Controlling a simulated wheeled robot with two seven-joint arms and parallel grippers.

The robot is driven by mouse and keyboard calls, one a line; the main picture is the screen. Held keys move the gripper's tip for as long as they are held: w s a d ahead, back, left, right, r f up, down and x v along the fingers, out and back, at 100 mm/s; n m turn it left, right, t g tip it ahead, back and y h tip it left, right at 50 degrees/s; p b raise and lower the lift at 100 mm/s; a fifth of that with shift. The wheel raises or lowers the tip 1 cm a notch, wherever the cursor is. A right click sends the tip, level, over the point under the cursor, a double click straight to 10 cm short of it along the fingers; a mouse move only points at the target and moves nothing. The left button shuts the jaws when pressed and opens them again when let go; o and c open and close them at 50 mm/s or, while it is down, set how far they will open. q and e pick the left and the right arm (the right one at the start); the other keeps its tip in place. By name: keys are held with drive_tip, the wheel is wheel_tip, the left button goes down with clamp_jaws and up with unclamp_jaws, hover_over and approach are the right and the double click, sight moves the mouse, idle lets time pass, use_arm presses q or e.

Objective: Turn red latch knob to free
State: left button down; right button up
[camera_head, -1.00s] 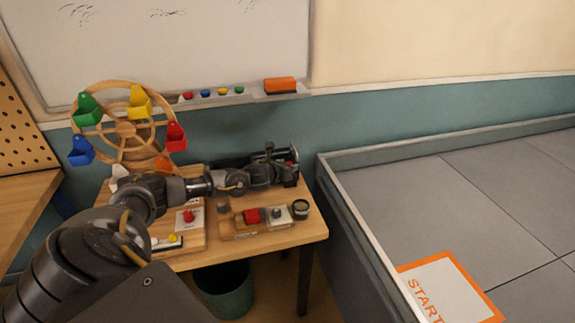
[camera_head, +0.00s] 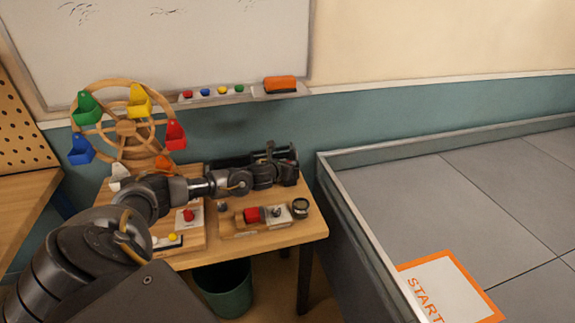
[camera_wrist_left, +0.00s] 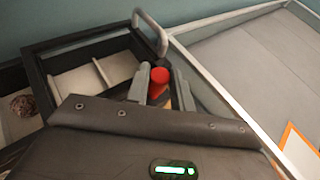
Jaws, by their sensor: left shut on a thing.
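The red latch knob (camera_wrist_left: 158,80) shows in the left wrist view as a red cylinder at the front corner of a black-framed box (camera_wrist_left: 40,50). My left gripper (camera_wrist_left: 160,88) is shut on the knob, with a grey finger on either side of it. In the head view, my left arm reaches from the left across the table to the box at the back right, and the gripper (camera_head: 286,172) hides most of the box front. The knob's base and turn angle are hidden. My right gripper is not in view.
The box has pale compartments and a metal handle (camera_wrist_left: 152,33). A wooden Ferris wheel (camera_head: 125,127) with coloured cups stands at the back left. Boards with red knobs (camera_head: 253,215) lie on the table in front of my arm. A low grey-walled arena (camera_head: 440,200) is right.

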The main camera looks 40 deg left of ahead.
use_arm(q)
drive_tip(key=n+y, duration=0.2)
drive_tip(key=g+b, duration=0.1)
drive_tip(key=shift+d+f+n+y, duration=0.2)
drive_tip(key=shift+d+n+y, duration=0.05)
drive_tip(key=shift+n+y, duration=0.15)
drive_tip(key=shift+w+d+n+g+y+b, duration=0.15)
drive_tip(key=shift+n+g+y+b, duration=0.25)
drive_tip(key=shift+n+y+b, duration=0.4)
drive_tip(key=shift+w+r+n+g+y, duration=0.1)
drive_tip(key=shift+r+n+g+y, duration=0.1)
drive_tip(key=shift+n+g+y, duration=0.65)
drive_tip(key=n+g+y, duration=0.2)
drive_tip(key=shift+w+d+r+n, duration=0.1)
drive_tip(key=shift+d+n, duration=0.05)
drive_tip(key=shift+n, duration=0.2)
drive_tip(key=shift+n+g+y+p, duration=0.65)
drive_tip(key=shift+n+g+y, duration=0.1)
drive_tip(key=shift+n+g, duration=0.7)
drive_tip(key=shift+f, duration=0.2)
drive_tip(key=c, duration=1.2)
unclamp_jaws()
